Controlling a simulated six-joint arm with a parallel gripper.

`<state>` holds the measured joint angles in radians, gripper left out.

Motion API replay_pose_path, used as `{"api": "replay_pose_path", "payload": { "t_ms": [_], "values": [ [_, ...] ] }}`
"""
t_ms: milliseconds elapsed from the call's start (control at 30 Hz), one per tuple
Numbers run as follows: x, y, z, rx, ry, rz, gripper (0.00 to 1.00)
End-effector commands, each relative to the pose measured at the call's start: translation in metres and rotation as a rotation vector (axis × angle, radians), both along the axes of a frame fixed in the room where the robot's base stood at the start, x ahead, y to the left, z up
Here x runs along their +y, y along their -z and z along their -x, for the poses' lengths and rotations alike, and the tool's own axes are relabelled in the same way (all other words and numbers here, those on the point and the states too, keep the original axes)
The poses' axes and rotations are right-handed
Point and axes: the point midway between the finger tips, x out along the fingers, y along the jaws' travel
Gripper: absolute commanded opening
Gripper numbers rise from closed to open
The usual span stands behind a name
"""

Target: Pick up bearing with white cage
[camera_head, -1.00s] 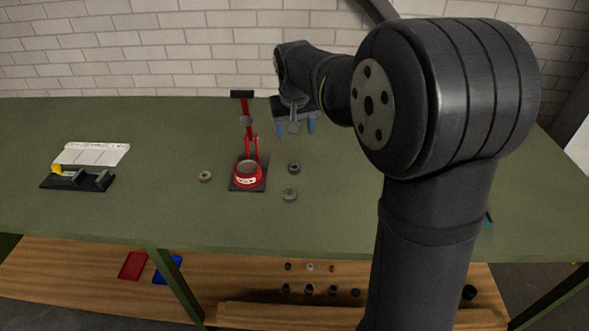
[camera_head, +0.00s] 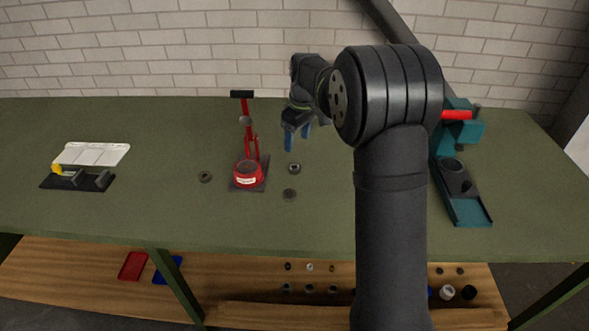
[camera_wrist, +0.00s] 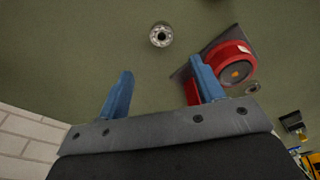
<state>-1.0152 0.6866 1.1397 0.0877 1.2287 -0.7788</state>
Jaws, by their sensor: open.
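My gripper (camera_head: 298,133) is open and empty above the green table, behind the small round parts. In the wrist view its two blue fingers (camera_wrist: 162,68) stand apart with nothing between them. A round metal part (camera_wrist: 160,35) with a pale ring lies on the table beyond the fingertips there. In the head view, round parts lie right of the red press (camera_head: 294,168), in front of that one (camera_head: 289,195) and left of the press (camera_head: 205,176). Their cage colours are too small to tell. A small whitish ring (camera_head: 309,267) lies on the lower shelf.
The red press (camera_head: 248,177) stands on a dark base near the gripper. A teal fixture (camera_head: 466,207) stands at the right, partly behind my arm. A white board (camera_head: 91,154) and black holder (camera_head: 77,180) are at the left. Red (camera_head: 133,265) and blue trays (camera_head: 167,270) lie below.

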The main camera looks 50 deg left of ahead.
Motion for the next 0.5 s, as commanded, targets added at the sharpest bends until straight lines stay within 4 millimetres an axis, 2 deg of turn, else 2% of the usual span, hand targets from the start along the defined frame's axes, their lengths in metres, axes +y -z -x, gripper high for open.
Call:
{"api": "replay_pose_path", "payload": {
  "t_ms": [33, 200, 367, 500],
  "values": [
    [0.001, 0.012, 0.001, 0.002, 0.0, 0.004, 0.61],
    [0.004, 0.037, 0.001, 0.001, 0.0, 0.001, 0.61],
    [0.004, 0.046, 0.002, 0.0, 0.001, 0.001, 0.61],
    [0.001, 0.062, 0.004, 0.002, 0.001, 0.002, 0.61]
  ]
}}
